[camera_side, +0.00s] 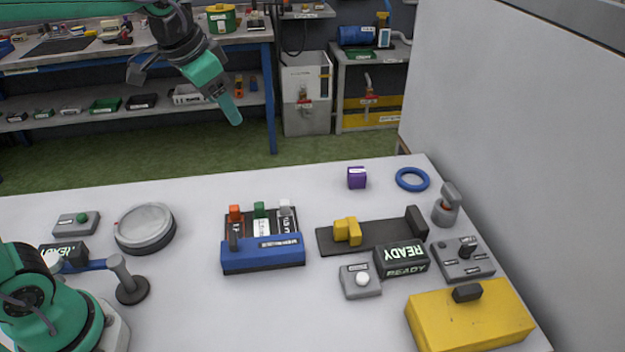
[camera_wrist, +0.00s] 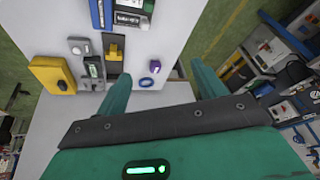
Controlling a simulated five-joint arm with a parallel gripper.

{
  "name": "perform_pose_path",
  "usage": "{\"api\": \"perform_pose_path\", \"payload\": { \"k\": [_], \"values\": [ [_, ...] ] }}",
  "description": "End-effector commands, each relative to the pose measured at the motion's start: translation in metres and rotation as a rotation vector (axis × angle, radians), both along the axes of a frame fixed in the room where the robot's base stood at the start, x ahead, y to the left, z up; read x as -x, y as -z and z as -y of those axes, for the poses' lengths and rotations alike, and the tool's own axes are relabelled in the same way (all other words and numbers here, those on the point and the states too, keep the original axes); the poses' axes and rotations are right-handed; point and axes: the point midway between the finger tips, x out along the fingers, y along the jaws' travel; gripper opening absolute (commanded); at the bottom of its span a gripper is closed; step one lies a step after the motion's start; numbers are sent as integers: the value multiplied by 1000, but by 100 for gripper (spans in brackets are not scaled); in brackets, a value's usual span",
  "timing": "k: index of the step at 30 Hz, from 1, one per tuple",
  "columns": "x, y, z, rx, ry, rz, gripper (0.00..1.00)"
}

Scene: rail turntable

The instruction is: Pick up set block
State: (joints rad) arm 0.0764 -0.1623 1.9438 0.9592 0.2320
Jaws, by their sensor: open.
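A small purple block (camera_side: 357,178) with a white label stands near the far edge of the table, left of a blue ring. The label is too small to read, so I cannot tell for sure that it is the set block. It also shows in the wrist view (camera_wrist: 155,66), between my fingers. A yellow stepped block (camera_side: 347,231) sits on a dark rail (camera_side: 375,236). My gripper (camera_side: 232,112) is open and empty, high above the table's far side, well away from the purple block. My two green fingers are spread in the wrist view (camera_wrist: 160,72).
A blue ring (camera_side: 412,179) lies right of the purple block. A blue rack (camera_side: 263,255) with coloured tabs, a round grey turntable (camera_side: 145,228), READY displays (camera_side: 403,258), switch boxes and a yellow case (camera_side: 470,316) stand around. A white wall (camera_side: 520,130) rises at the right.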

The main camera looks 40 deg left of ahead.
Motion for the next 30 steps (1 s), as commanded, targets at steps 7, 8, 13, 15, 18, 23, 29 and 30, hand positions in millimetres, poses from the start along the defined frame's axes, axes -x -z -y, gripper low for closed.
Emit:
{"api": "perform_pose_path", "payload": {
  "k": [7,8,13,15,18,23,29,30],
  "values": [
    [-59,9,16,-31,94,-30,70],
    [-66,10,18,-34,105,-33,70],
    [-104,23,31,-54,170,-50,70],
    [-119,30,36,-62,197,-58,70],
    [-140,41,44,-73,235,-67,70],
    [-171,63,57,-91,296,-85,70],
    [-207,96,75,-113,373,-104,70],
    [-214,104,79,-116,388,-108,70]
  ]
}}
